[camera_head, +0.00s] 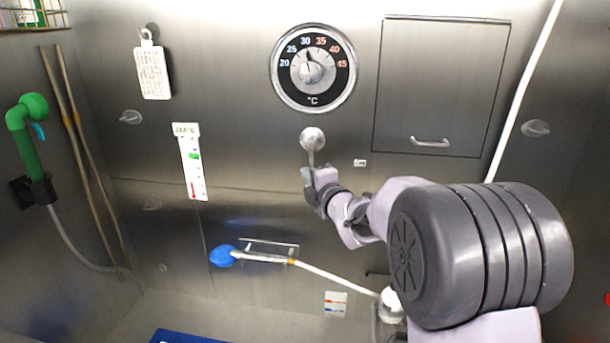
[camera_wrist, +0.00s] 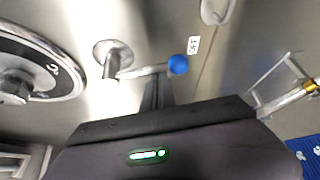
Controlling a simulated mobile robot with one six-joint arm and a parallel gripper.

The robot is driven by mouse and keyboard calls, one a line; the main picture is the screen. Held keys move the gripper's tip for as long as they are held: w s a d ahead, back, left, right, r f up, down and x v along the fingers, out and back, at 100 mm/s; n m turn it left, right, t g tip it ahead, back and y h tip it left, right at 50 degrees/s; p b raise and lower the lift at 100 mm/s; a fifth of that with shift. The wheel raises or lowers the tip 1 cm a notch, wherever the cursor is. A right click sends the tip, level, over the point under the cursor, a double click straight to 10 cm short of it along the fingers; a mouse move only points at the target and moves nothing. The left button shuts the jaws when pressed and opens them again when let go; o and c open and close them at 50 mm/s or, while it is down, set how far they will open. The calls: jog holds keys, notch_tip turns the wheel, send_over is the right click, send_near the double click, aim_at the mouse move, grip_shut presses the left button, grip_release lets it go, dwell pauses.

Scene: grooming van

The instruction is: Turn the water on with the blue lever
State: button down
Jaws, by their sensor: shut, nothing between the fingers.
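The blue lever is a short metal arm on a round wall pivot (camera_head: 312,138) below the temperature dial. In the wrist view its arm (camera_wrist: 143,72) ends in a blue ball (camera_wrist: 177,64). In the head view the arm hangs down and my gripper hides the ball. My gripper (camera_head: 308,178) is shut and empty at the lever's lower end. In the wrist view its dark fingers (camera_wrist: 157,88) are just below the arm, close to the ball. I cannot tell whether they touch it. A small label (camera_wrist: 193,45) is on the wall beside the ball.
A round temperature dial (camera_head: 312,68) is above the lever. A cabinet door (camera_head: 440,90) is at upper right. A green spray head (camera_head: 30,110) hangs at left. A pale pole with a blue end (camera_head: 222,256) crosses the wall below my gripper. A blue mat (camera_head: 185,337) lies at the bottom.

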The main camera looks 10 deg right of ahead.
jog(key=shift+s+d+r+n+g+h+p, duration=0.35)
jog(key=shift+d+r+n+g+h+p, duration=0.55)
jog(key=shift+n+p, duration=0.55)
jog(key=shift+s+d+r+n+g+h+p, duration=0.35)
jog(key=shift+d+r+n+g+h+p, duration=0.35)
jog(key=shift+d+n+h+p, duration=0.65)
jog(key=shift+s+d+r+n+g+h+p, duration=0.35)
jog(key=shift+d+r+n+g+h+p, duration=0.35)
jog(key=shift+n+p, duration=0.8)
jog(key=shift+d+r+n, duration=0.1)
jog(key=shift+d+n, duration=0.05)
jog(key=shift+n, duration=0.15)
notch_tip(320, 180, down, 5)
jog(key=a+b, duration=0.1)
jog(key=b, duration=0.4)
jog(key=r+p+v, duration=0.1)
jog(key=p+v, duration=0.1)
jog(key=v, duration=0.9)
jog(key=shift+w+d+p, duration=0.15)
jog(key=shift+w+p, duration=0.1)
jog(key=shift+p, duration=0.1)
